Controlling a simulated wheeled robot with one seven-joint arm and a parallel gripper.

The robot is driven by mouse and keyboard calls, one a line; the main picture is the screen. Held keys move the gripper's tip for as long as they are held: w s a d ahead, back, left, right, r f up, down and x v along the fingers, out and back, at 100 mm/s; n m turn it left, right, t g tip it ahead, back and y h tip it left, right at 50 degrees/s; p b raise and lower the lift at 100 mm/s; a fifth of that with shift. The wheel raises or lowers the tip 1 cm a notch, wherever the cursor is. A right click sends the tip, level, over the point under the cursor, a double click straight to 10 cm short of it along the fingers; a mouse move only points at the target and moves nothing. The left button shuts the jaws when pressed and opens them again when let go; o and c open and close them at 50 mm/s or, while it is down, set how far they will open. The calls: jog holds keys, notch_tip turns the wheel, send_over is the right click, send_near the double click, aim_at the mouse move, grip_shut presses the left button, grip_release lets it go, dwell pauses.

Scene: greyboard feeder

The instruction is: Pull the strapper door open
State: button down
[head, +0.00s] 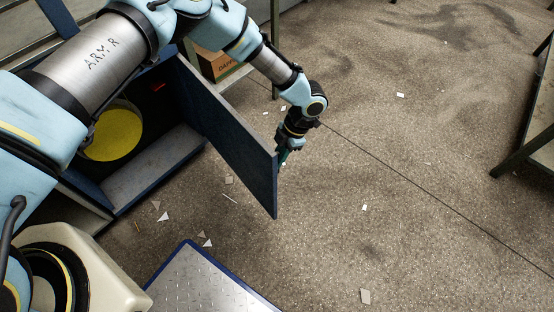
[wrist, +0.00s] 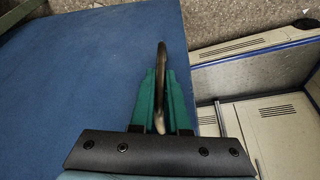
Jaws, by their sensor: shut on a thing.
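The strapper door (head: 228,128) is a dark blue panel standing open, swung out from the blue cabinet. The inside of the cabinet shows, with a yellow round reel (head: 112,132) in it. My gripper (head: 284,156) is at the door's outer edge, on its far side. In the wrist view the blue door face (wrist: 80,80) fills the left. My gripper's green fingers (wrist: 160,95) are closed around a curved metal handle (wrist: 161,60) near the door's edge. In the head view the handle is hidden.
A metal tread plate with a blue edge (head: 208,283) lies at the bottom. A cardboard box (head: 213,64) sits on a shelf behind the door. Paper scraps (head: 164,216) litter the floor. A dark metal frame (head: 530,140) stands at the right.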

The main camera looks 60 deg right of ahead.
jog(key=shift+s, duration=0.1)
jog(key=c, duration=0.9)
grip_release()
jog(key=v, duration=1)
jog(key=shift+r+b, duration=0.35)
jog(key=shift+b, duration=0.05)
jog(key=shift+d, duration=0.15)
